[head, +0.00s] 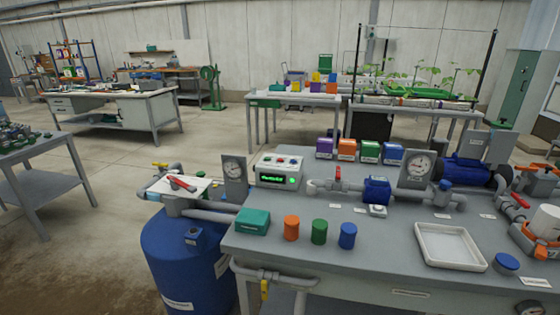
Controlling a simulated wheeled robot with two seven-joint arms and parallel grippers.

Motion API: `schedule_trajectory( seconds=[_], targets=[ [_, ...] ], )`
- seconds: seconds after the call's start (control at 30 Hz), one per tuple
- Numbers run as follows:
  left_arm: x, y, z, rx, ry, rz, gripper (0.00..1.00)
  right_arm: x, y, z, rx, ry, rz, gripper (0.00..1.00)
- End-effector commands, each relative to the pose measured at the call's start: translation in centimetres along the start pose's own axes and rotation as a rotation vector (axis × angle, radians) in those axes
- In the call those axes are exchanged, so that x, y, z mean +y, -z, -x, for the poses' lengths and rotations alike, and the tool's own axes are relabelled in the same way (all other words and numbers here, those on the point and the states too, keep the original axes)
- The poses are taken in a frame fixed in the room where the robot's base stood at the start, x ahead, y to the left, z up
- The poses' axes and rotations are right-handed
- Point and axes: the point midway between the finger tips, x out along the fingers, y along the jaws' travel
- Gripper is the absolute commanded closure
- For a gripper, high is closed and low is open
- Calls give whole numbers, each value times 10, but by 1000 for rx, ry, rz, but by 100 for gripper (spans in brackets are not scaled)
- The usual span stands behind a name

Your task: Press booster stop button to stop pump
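A white control box (279,172) stands at the back left of the grey skid table. It has a lit green display (272,179), a green round light or button at its lower right, and small coloured buttons on top, one of them red. Labels are too small to read. A small blue pump (377,190) sits in the pipe line right of the box, and a small pale box (377,211) lies in front of it. A larger blue pump (470,170) is at the back right. I cannot tell which control is the booster stop. Neither gripper is in view.
Orange (291,228), green (319,232) and blue (348,236) cylinders and a teal box (253,222) stand near the front left edge. A white tray (427,263) lies right of them. A blue tank (185,260) stands left.

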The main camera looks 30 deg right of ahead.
Motion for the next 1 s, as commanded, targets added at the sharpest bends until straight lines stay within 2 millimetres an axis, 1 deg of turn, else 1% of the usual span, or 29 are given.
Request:
schedule_trajectory(
  seconds=[0.03, 0.07, 0.1, 1.0],
  targets=[
    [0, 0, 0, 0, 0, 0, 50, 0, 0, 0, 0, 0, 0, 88],
    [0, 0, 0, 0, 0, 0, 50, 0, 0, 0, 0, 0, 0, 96],
    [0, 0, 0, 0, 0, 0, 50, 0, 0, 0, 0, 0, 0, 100],
    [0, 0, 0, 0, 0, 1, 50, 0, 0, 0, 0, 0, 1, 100]
  ],
)
